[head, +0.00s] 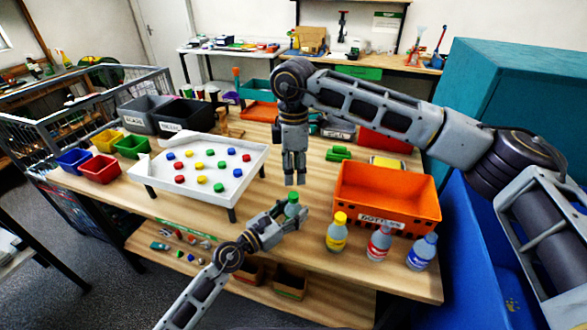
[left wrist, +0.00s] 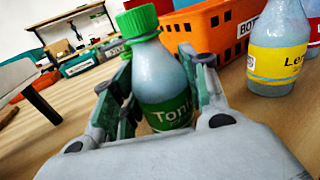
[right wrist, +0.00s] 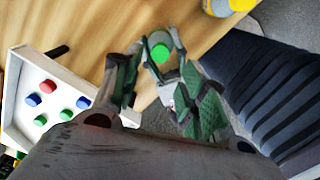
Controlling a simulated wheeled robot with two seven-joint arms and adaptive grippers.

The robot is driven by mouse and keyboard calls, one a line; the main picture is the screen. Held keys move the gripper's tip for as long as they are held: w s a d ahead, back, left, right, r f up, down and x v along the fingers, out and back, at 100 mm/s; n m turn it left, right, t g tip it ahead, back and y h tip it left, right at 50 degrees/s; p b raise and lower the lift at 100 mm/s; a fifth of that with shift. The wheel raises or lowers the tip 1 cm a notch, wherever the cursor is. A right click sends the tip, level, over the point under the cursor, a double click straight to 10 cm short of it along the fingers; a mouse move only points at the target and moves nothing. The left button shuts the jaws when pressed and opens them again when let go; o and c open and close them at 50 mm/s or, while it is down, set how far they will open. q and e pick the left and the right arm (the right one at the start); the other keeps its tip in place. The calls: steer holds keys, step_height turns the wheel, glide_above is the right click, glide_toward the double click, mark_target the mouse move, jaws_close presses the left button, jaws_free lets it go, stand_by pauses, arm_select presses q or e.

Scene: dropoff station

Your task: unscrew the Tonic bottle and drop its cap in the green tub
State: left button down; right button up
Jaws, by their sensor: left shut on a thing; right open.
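The Tonic bottle (left wrist: 160,72) is clear-grey with a green label and a green cap (left wrist: 138,20). My left gripper (head: 290,212) is shut on its body near the table's front edge; the bottle looks upright. In the head view the gripper hides most of the bottle. The cap is on the bottle and shows in the right wrist view (right wrist: 160,53). My right gripper (head: 295,180) points down just above the cap, open, its fingers on either side of it in the right wrist view; contact cannot be told. The green tub (head: 132,148) stands at the table's left, beside other small tubs.
A white tray (head: 240,186) with several coloured caps stands between the bottle and the tubs. Yellow-capped (head: 337,232), red-capped (head: 379,242) and blue-capped (head: 421,252) bottles stand at right, before an orange crate (head: 405,215). Red (head: 100,169), yellow (head: 106,141) and blue (head: 74,161) tubs adjoin the green one.

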mark_target(293, 195)
steer(key=shift+m, duration=0.3)
steer(key=shift+f, duration=0.2)
steer(key=shift+f, duration=3.85)
steer(key=shift+c, duration=0.4)
jaws_close()
